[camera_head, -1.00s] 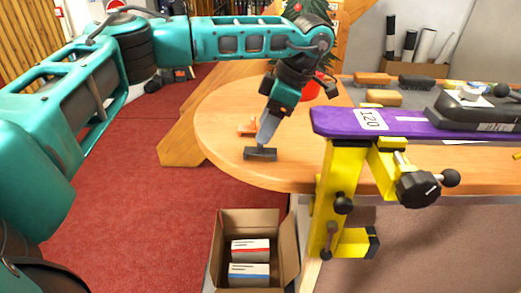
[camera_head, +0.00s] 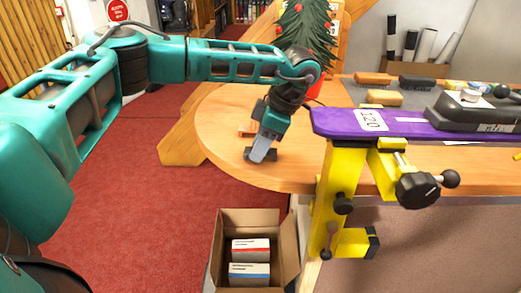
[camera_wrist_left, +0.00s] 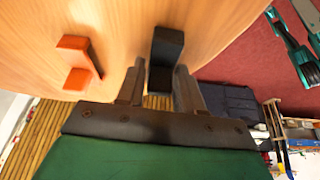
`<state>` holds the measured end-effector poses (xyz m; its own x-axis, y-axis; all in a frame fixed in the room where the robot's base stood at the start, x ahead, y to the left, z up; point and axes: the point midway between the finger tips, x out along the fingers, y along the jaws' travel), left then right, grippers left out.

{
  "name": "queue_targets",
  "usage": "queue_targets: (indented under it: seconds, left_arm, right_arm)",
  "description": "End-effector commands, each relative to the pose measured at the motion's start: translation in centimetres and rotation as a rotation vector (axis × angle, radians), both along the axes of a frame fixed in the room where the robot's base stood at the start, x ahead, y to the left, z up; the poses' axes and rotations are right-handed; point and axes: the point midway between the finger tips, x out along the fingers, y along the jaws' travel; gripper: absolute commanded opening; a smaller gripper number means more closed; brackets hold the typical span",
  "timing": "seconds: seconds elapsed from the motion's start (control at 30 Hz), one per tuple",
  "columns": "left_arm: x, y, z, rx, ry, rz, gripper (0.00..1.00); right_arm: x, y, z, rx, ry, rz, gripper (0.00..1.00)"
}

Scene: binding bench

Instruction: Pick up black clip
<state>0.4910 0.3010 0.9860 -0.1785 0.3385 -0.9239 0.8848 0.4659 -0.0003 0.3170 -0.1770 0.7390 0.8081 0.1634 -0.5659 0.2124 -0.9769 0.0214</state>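The black clip (camera_head: 272,155) lies on the round wooden table near its front left edge, partly hidden behind my left gripper (camera_head: 258,157). In the left wrist view the black clip (camera_wrist_left: 167,45) stands out dark on the wood, just beyond and between the fingertips of my left gripper (camera_wrist_left: 159,72). The fingers are apart, with a gap showing on the left of the clip; contact on the right side cannot be told. My right gripper is not in view.
An orange clip (camera_wrist_left: 77,60) lies beside the black one. A purple board (camera_head: 420,126) on a yellow clamp stand (camera_head: 340,180) is to the right. An open cardboard box (camera_head: 286,222) with small cartons sits below the table edge.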

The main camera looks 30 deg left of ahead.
Motion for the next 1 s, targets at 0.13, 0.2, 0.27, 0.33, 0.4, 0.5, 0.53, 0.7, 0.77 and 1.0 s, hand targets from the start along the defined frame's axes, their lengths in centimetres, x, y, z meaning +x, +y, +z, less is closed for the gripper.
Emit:
queue_targets:
  seconds: [0.13, 0.2, 0.27, 0.33, 0.4, 0.5, 0.53, 0.7, 0.77, 1.0]
  left_arm:
    - [0.0, 0.0, 0.0, 0.000, 0.000, 0.000, 0.21]
    - [0.0, 0.0, 0.0, 0.000, 0.000, 0.000, 0.15]
    - [0.0, 0.0, 0.0, 0.000, 0.000, 0.000, 0.09]
    - [0.0, 0.0, 0.0, 0.000, 0.000, 0.000, 0.02]
    - [0.0, 0.0, 0.1, 0.000, -0.001, 0.000, 0.00]
    - [0.0, 0.0, 0.1, 0.000, -0.001, 0.000, 0.00]
    - [0.0, 0.0, 0.1, 0.000, -0.001, 0.000, 0.00]
    - [0.1, 0.0, 0.5, 0.000, -0.001, 0.000, 0.00]
    - [0.1, 0.0, 1.0, 0.000, -0.002, 0.000, 0.00]
    - [0.1, 0.0, 5.1, -0.002, -0.005, 0.002, 0.00]
  right_arm:
    - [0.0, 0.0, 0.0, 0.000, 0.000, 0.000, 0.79]
    - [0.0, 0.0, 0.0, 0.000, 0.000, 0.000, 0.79]
    - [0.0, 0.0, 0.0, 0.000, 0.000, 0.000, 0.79]
    - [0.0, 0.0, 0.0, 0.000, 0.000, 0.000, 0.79]
    - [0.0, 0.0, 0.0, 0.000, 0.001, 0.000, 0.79]
    - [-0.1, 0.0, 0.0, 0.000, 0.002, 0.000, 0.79]
    - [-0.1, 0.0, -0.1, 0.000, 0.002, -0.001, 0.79]
    - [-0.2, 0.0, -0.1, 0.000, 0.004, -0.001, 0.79]
    - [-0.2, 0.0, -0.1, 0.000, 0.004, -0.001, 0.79]
    - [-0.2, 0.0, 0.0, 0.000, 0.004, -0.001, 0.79]
